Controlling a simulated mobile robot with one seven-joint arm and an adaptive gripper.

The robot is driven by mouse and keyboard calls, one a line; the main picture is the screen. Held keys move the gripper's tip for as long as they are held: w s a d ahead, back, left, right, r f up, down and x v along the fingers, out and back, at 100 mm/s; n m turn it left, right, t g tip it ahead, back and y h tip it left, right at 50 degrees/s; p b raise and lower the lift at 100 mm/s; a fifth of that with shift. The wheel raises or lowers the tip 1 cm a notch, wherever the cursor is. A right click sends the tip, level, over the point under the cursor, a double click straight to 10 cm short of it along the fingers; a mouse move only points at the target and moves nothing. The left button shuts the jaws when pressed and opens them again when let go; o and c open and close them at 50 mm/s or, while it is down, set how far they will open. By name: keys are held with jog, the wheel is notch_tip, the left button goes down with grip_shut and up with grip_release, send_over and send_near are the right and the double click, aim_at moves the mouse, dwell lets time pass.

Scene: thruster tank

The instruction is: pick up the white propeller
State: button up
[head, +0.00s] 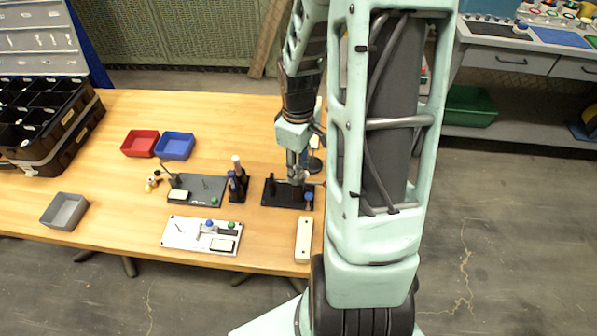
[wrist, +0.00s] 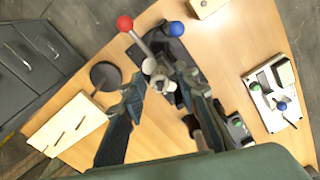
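In the wrist view a small white propeller-like part (wrist: 159,77) sits by the black fixture (wrist: 184,52), beside a metal lever with a red ball (wrist: 124,23). My gripper (wrist: 161,80) is open, its two dark fingers spread on either side of the white part. I cannot tell whether either finger touches it. In the head view my gripper (head: 296,168) points down over the black fixture (head: 274,196) near the right edge of the table. The white part is not clearly visible there, as my gripper covers that spot.
The wooden table (head: 120,230) also holds a dark plate fixture (head: 210,188), a white plate fixture (head: 180,232), a cream block (head: 303,240), red (head: 140,143) and blue (head: 175,146) bins, and a grey bin (head: 64,211). A slotted cream board (wrist: 65,125) lies left in the wrist view.

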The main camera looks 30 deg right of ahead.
jog(key=c, duration=0.5)
jog(key=shift+c, duration=0.2)
notch_tip(320, 180, up, 10)
jog(key=shift+r+p, duration=0.1)
jog(key=shift+p, duration=0.3)
